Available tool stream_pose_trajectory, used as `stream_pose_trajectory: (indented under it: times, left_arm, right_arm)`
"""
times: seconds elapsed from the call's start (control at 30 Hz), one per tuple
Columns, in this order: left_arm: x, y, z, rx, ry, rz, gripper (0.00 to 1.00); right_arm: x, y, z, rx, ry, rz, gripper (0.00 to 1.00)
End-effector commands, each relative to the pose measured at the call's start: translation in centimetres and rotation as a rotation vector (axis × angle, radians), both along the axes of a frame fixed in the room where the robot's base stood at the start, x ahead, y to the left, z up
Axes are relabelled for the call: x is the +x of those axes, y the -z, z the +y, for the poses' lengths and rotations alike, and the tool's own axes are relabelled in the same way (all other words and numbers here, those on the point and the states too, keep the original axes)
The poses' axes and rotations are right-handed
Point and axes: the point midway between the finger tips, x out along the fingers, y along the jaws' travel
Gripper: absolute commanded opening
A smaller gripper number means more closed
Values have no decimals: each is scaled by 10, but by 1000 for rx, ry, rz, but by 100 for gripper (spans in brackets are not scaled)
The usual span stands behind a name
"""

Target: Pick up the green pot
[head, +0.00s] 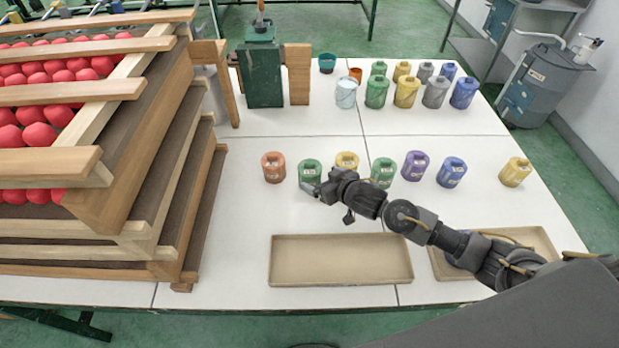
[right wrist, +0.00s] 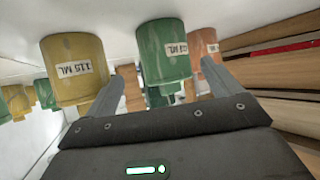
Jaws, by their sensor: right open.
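A green pot (head: 310,172) with a white label stands in the front row on the white table, between an orange pot (head: 273,167) and a yellow pot (head: 346,163). My right gripper (head: 322,194) is just in front of this green pot, open and empty. In the right wrist view the green pot (right wrist: 165,52) shows in the gap between the two fingertips, with the yellow pot (right wrist: 76,68) left and the orange pot (right wrist: 205,62) right. I cannot tell how deep it sits between the fingers. A second green pot (head: 383,171) stands further right. My left gripper is not in view.
Purple (head: 414,166), blue (head: 452,172) and yellow (head: 515,172) pots continue the row rightward. An empty beige tray (head: 341,280) lies in front; another tray (head: 540,240) lies partly under my right arm. More pots stand behind. Stacked wooden racks (head: 130,215) block the left side.

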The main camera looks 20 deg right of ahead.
Motion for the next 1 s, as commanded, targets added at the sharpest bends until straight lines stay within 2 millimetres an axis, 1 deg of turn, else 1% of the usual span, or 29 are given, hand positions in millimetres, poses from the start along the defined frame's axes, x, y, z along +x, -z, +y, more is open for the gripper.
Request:
stream_pose_trajectory:
  times: [0.17,0.37,0.5,0.77,0.8,0.83,1.0]
  left_arm:
    - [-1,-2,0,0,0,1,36]
    - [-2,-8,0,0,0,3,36]
    - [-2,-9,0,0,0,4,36]
    - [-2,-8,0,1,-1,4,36]
    - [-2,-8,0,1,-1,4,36]
    - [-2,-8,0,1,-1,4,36]
    - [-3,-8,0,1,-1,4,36]
  right_arm:
    - [5,3,4,1,-3,0,90]
    - [25,19,18,-1,-4,1,90]
    - [37,26,21,-1,-3,0,90]
    - [39,29,22,0,-4,0,90]
    - [40,29,22,0,-4,0,89]
    - [39,29,22,0,-4,0,85]
    - [39,29,22,-1,-3,1,62]
